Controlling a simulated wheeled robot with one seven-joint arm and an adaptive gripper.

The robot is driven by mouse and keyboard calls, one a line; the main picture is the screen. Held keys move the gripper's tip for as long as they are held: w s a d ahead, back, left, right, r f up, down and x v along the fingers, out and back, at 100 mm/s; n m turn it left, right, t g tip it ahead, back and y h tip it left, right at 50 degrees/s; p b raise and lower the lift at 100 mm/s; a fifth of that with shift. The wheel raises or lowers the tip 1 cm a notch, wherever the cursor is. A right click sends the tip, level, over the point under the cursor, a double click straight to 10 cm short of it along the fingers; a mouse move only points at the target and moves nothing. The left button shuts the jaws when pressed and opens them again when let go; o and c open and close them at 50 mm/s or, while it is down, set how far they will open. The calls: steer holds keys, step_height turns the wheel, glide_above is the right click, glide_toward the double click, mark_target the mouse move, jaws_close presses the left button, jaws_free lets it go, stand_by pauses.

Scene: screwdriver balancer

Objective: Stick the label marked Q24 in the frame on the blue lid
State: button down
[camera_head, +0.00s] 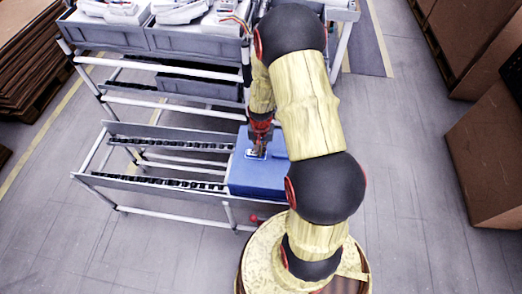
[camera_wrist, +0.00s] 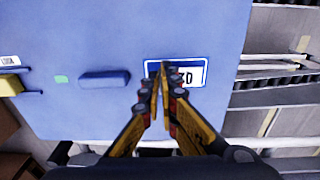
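The blue lid (camera_wrist: 105,30) fills much of the wrist view, and its blue box (camera_head: 258,177) shows in the head view. A white-outlined rectangular frame (camera_wrist: 148,64) is on the lid. A white label (camera_wrist: 190,76) with dark characters shows inside its right part. The fingers cover part of the marking, so I cannot read it as Q24. My gripper (camera_wrist: 162,68) is over the frame, with its yellow fingers converging and their tips almost together. It seems shut; whether the tips touch the label or lid is unclear. In the head view my gripper (camera_head: 258,152) points down at the lid.
A raised blue handle (camera_wrist: 104,79), a green patch (camera_wrist: 61,79) and a small white tag (camera_wrist: 9,61) are left of the frame. Roller rails (camera_head: 160,182) run left of the box. Grey bins (camera_head: 190,40) stand on the rack behind. Open floor (camera_head: 400,180) lies right.

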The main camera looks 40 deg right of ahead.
steer(key=shift+f+b, duration=0.4)
steer(key=shift+f, duration=0.25)
stand_by(1.3)
steer(key=c, duration=2.3)
jaws_free()
steer(key=o, duration=0.3)
steer(key=shift+o, duration=0.2)
steer(key=shift+r, duration=0.1)
step_height(320, 180, up, 12)
steer(key=shift+s+a, duration=0.2)
